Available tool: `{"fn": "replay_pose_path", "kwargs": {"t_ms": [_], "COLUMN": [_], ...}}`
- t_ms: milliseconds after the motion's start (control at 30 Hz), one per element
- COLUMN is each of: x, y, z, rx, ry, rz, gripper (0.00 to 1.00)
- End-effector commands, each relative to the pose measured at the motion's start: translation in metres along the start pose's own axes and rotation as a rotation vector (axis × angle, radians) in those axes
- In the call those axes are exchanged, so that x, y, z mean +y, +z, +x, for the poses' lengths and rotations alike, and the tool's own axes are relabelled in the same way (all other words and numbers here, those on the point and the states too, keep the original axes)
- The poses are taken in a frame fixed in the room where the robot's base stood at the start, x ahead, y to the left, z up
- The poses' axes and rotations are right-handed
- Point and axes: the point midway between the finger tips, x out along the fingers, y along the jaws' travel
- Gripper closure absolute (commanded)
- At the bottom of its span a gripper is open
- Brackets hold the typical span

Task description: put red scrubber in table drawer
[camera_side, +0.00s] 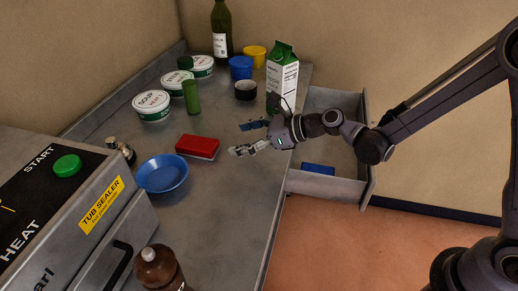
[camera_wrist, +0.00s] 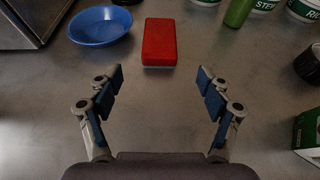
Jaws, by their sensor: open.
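The red scrubber (camera_side: 197,146) lies flat on the grey table, just right of the blue bowl. It also shows in the wrist view (camera_wrist: 159,42), ahead of my fingers and roughly between their lines. My gripper (camera_side: 243,138) is open and empty above the table, to the right of the scrubber and apart from it. In the wrist view my gripper (camera_wrist: 162,88) has its two fingers spread wide. The table drawer (camera_side: 330,180) is pulled open at the table's right side, partly hidden by my arm. A blue item (camera_side: 318,168) lies inside it.
A blue bowl (camera_side: 162,174) sits beside the scrubber. A carton (camera_side: 282,78) stands near the drawer. Tubs (camera_side: 152,105), a green cylinder (camera_side: 191,97), cups (camera_side: 241,68) and a bottle (camera_side: 222,30) stand farther back. A tub sealer (camera_side: 70,205) and brown bottle (camera_side: 158,268) are in front.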

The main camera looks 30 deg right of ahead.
Motion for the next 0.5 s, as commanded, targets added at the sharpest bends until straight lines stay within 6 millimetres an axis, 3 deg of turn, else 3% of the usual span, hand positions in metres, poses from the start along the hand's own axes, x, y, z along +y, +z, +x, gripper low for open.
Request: {"fn": "replay_pose_path", "kwargs": {"t_ms": [167, 500], "x": [-0.002, -0.004], "y": [0.005, -0.004], "z": [-0.026, -0.126], "rx": [0.059, 0.332], "ry": [-0.017, 0.029], "rz": [-0.227, -1.095], "gripper": [0.21, 0.21]}}
